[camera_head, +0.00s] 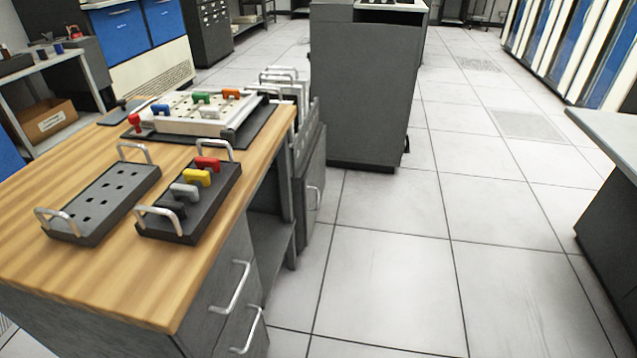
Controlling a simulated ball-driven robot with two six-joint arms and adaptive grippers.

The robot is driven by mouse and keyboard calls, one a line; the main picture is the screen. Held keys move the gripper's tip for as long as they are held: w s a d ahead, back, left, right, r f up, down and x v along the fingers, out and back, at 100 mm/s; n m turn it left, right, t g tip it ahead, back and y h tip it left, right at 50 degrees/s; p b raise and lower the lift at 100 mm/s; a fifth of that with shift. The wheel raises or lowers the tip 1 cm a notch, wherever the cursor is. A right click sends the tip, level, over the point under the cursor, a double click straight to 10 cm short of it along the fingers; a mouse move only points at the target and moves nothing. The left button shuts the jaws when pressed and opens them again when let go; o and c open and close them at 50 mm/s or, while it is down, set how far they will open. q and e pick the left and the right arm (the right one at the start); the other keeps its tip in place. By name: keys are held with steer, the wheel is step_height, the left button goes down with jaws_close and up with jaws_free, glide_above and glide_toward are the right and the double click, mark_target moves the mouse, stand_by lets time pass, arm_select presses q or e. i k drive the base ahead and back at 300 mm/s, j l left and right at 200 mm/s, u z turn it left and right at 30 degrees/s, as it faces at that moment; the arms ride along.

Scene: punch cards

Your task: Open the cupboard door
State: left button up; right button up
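A wooden-topped desk (95,285) with dark grey sides stands at the left. I cannot tell for certain whether this door is fully shut. The near end of the desk has dark fronts with two metal handles, an upper one (236,288) and a lower one (248,331). These fronts look shut. Neither of my grippers is in view.
Two dark handled trays, one empty (105,196) and one with coloured pegs (183,226), lie on the desk. A white pegboard (196,112) lies behind them. A grey cabinet (360,95) stands beyond. A table (606,135) is at right. The tiled floor (395,265) between is clear.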

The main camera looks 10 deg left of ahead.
mark_target(313, 180)
steer(key=u, duration=0.8)
steer(key=i+l+u, duration=0.15)
steer(key=l+u, duration=0.25)
steer(key=i+l+u, duration=0.1)
steer(key=l+u, duration=0.25)
steer(key=i+l+u, duration=0.1)
steer(key=l+u, duration=0.45)
steer(key=l, duration=1.1)
